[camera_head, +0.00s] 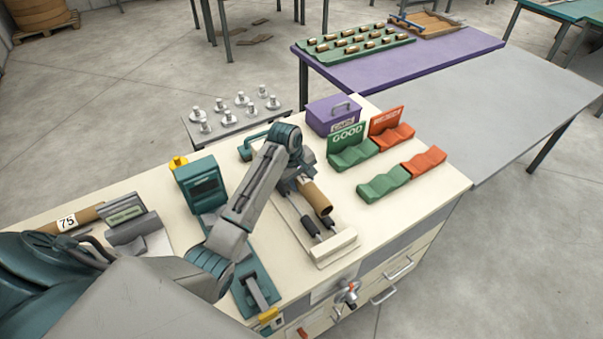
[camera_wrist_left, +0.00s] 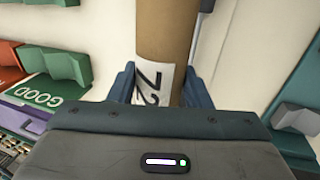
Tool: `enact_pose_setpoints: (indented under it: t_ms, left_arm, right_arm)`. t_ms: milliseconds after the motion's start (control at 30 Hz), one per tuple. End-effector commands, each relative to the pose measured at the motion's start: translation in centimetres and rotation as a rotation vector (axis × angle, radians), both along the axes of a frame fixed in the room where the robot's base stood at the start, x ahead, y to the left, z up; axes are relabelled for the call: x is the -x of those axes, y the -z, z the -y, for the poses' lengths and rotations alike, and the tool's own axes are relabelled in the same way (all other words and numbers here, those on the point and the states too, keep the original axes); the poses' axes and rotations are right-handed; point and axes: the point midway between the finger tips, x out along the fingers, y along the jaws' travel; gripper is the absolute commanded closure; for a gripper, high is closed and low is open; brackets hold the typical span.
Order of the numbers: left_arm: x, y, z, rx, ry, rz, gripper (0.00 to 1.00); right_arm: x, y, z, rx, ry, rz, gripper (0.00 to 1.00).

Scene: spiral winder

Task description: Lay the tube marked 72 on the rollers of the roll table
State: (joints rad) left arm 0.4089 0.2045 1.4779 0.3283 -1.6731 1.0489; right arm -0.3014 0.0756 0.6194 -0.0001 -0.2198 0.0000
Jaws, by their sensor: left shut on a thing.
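The brown cardboard tube marked 72 (camera_wrist_left: 164,42) is between the blue fingers of my left gripper (camera_wrist_left: 165,85) in the left wrist view, with its white label showing. In the head view the tube (camera_head: 315,196) is over the roll table (camera_head: 335,246), its open end toward the front. My left gripper (camera_head: 294,180) is shut on its back part. Two dark rollers (camera_head: 310,227) show at the tube's front end. The arm hides part of the roll table, and I cannot tell whether the tube touches the rollers. My right gripper is not in view.
Green GOOD cradles (camera_head: 352,153) and orange cradles (camera_head: 392,137) stand to the right. A purple box (camera_head: 333,116) is behind. A teal device (camera_head: 201,184) and a tube marked 75 (camera_head: 84,217) are to the left. The bench's right front corner is clear.

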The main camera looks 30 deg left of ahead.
Motion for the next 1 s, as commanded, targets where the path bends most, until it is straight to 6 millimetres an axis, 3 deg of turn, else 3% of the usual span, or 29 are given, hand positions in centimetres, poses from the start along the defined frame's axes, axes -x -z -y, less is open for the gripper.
enact_pose_setpoints:
  t_ms: [500,967,1000]
  left_arm:
    - [0.0,5.6,0.0,-0.001,0.001,-0.001,0.79]
    - [0.0,6.3,0.0,0.0,0.002,0.0,0.79]
    - [0.0,6.3,0.0,0.0,0.002,0.0,0.52]
  right_arm:
    - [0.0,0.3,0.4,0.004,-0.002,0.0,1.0]
    - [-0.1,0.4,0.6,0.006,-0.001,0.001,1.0]
    - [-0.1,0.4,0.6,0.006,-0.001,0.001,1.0]
